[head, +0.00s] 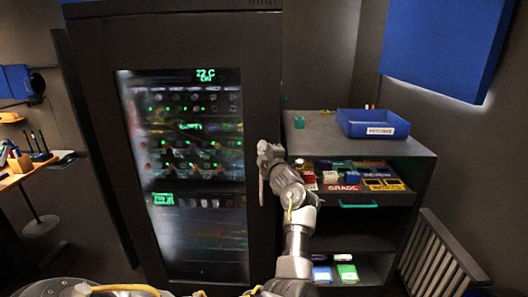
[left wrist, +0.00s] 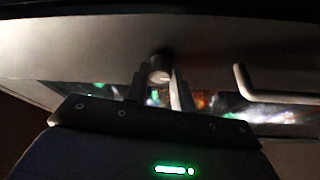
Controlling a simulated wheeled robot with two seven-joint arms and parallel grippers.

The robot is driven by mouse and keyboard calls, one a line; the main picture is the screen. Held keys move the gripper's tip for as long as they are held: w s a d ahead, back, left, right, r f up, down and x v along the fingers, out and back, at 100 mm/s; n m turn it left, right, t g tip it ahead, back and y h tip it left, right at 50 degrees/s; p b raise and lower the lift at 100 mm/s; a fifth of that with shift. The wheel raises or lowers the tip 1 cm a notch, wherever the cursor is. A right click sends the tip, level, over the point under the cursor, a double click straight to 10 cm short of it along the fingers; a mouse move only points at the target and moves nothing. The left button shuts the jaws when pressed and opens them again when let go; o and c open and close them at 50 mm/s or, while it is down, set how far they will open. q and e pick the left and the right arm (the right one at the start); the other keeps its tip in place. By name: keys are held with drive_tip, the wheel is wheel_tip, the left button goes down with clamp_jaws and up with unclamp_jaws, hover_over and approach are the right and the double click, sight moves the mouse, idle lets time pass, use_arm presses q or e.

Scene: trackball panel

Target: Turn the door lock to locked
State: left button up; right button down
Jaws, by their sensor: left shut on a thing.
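The dark cabinet (head: 265,60) has a closed door with a glass window (head: 190,235). My left gripper (head: 264,150) is at the right edge of this door, and hides the lock in the head view. The lock's turn mark cannot be made out. My right gripper is not in view.
A bent door handle (left wrist: 243,84) sticks out right of the lock in the left wrist view. A low shelf unit (head: 415,150) with a blue tray (head: 372,124) stands right of the cabinet. A slatted grey rack (head: 435,255) leans at the far right.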

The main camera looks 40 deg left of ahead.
use_arm(q)
drive_tip(key=o, duration=0.8)
drive_tip(key=shift+o, duration=0.9)
